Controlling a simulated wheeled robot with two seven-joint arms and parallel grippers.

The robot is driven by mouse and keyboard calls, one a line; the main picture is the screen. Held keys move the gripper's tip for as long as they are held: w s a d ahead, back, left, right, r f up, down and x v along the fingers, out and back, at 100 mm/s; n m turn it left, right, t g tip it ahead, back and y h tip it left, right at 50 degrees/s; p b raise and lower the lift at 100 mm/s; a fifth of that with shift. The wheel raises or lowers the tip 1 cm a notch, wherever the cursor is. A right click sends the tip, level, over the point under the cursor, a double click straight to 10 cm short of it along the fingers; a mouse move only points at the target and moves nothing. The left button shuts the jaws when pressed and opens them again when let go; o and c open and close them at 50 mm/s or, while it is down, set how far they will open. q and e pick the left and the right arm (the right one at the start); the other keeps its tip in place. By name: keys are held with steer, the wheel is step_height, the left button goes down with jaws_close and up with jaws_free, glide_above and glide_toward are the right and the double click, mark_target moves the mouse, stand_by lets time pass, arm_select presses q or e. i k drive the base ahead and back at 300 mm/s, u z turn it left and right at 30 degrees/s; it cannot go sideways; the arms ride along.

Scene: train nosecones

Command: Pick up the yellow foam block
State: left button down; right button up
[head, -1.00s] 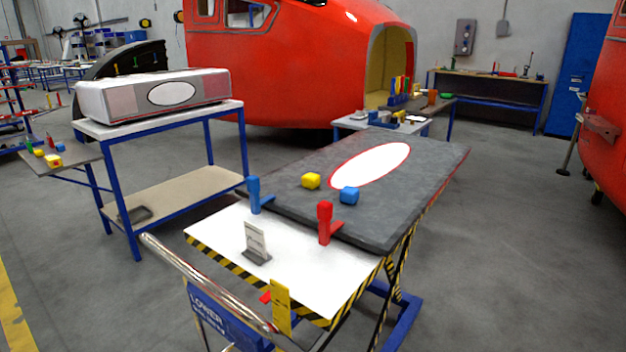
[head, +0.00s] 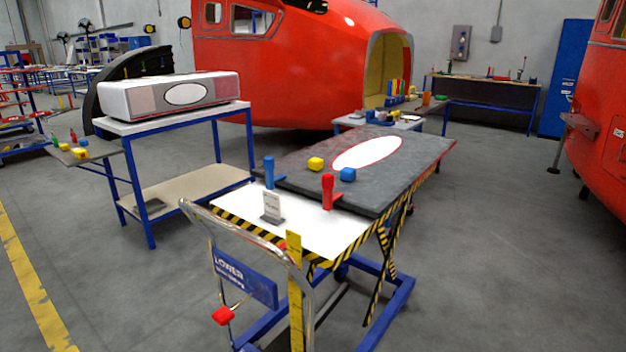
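A yellow foam block (head: 315,164) lies on the dark grey panel (head: 400,182) on top of the lift table, left of the white oval with a red rim (head: 367,153). A blue block (head: 348,175) lies to its right and a little nearer. More small blocks, one of them yellow (head: 80,153), lie on a grey side shelf at the far left. Neither of my grippers is in view.
A blue clamp (head: 269,172) and a red clamp (head: 328,190) stand at the panel's near edge. The lift table's handle rail (head: 245,226) faces me. A blue-framed table (head: 175,122) stands to the left. Floor on the right (head: 500,270) is clear.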

mark_target(314, 163)
steer(key=k, duration=0.35)
steer(key=u, duration=1.85)
steer(key=i, duration=4.95)
steer(key=z, duration=3.55)
steer(key=i, duration=0.8)
steer(key=u, duration=0.1)
